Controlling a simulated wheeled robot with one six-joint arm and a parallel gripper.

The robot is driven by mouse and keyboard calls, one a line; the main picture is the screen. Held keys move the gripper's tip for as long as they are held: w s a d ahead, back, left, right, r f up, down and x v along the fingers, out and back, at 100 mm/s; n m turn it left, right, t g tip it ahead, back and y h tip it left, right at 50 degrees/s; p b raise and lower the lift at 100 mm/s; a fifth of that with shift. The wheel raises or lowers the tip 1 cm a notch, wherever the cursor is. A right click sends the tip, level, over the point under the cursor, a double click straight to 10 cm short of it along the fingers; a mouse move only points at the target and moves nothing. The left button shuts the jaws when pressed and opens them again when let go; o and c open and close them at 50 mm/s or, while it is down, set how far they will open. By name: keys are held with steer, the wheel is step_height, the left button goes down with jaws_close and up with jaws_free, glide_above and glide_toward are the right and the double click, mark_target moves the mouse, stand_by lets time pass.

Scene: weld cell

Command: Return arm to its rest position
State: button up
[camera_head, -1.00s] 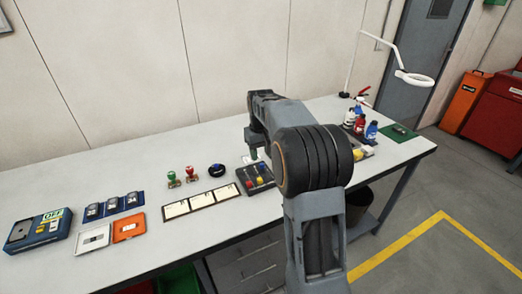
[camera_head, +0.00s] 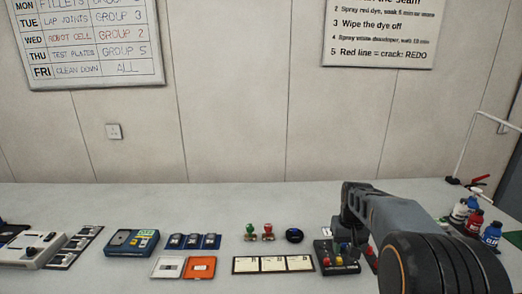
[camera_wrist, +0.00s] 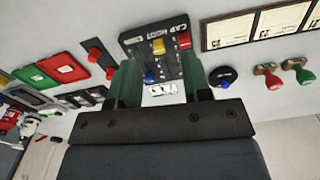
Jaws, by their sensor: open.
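My arm reaches in from the lower right of the head view and bends down over the bench (camera_head: 70,205). My gripper (camera_wrist: 158,72) shows in the wrist view with its two green fingers apart and nothing held between them. A black tray marked CAP HEIGHT (camera_wrist: 135,42), with yellow, red and blue caps, lies below and beyond the fingers. The same tray shows in the head view (camera_head: 325,258), beside and partly behind my arm. The fingertips are not clear in the head view, and the gap between them and the tray cannot be judged.
Green (camera_head: 250,231) and red (camera_head: 268,231) stamps, a dark round item (camera_head: 294,236) and a row of cards (camera_head: 273,264) lie left of the arm. Bottles (camera_head: 473,221) and a lamp (camera_head: 465,150) stand at right. The bench's back strip is mostly clear.

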steer(key=s+a+r+t, duration=0.1)
steer(key=s+a, duration=0.4)
steer(key=s, duration=0.4)
steer(key=s+a+r+n+t, duration=0.1)
steer(key=s+a+t, duration=0.1)
steer(key=s+a, duration=0.3)
steer(key=shift+s+a+t, duration=0.15)
steer(key=shift+s+t, duration=0.15)
steer(key=shift+s, duration=2.05)
